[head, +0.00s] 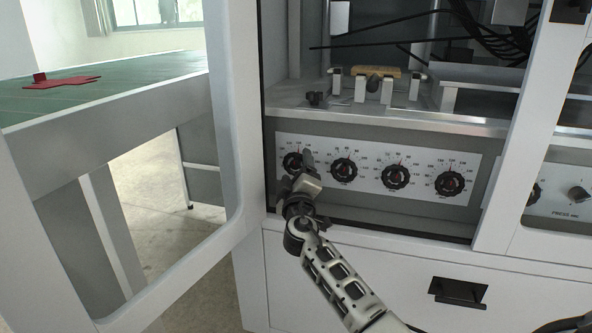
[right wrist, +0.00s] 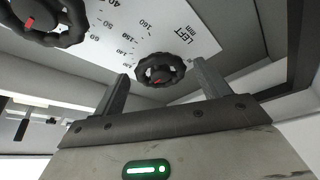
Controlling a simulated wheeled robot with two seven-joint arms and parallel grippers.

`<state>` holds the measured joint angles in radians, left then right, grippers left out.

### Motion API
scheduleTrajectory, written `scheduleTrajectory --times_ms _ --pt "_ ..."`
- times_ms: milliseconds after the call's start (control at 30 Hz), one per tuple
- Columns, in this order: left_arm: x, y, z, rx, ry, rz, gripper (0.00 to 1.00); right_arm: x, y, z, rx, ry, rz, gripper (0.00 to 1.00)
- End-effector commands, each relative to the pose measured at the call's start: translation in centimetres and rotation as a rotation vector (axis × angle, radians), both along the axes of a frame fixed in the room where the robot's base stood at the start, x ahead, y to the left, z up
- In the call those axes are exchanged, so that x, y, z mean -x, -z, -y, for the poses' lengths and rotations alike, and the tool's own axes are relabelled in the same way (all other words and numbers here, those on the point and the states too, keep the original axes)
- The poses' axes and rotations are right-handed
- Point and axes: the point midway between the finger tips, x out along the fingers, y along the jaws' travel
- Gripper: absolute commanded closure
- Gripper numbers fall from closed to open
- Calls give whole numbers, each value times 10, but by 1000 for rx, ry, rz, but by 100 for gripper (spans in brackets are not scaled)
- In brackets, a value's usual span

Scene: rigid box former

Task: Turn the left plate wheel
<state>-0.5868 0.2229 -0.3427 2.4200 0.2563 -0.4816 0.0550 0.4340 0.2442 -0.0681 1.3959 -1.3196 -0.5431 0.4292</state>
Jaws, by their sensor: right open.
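The left plate wheel (head: 292,162) is a black scalloped knob with a red pointer on a white dial, leftmost of a row in the head view. In the right wrist view the wheel (right wrist: 160,70) is beside the printed word LEFT. My right gripper (head: 306,166) is just in front of it and hides part of its right side. In the right wrist view, the open fingers of the gripper (right wrist: 160,77) stand on either side of the wheel with gaps; I cannot tell whether they touch it. My left gripper is not in view.
More dial wheels stand to the right: a second (head: 344,169), a third (head: 395,176) and a fourth (head: 449,184). A metal ledge (head: 430,122) runs above the panel. An open white door frame (head: 222,120) stands at the left, and a drawer handle (head: 458,291) is below.

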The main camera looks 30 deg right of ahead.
Motion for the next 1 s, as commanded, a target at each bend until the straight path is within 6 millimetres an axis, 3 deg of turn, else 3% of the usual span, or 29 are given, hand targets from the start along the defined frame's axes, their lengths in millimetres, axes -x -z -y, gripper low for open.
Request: scheduleTrajectory --times_ms 167,467,600,633,1000 --pt "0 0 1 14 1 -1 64 -11 -3 7 0 -1 0 25" --pt "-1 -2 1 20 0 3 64 -12 -3 7 0 -1 0 25" --pt "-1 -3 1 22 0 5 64 -12 -3 7 0 -1 0 64" --pt "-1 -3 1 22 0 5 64 -12 -3 7 0 -1 0 70" --pt "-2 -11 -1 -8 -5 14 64 -12 -6 7 28 -1 -34 69"
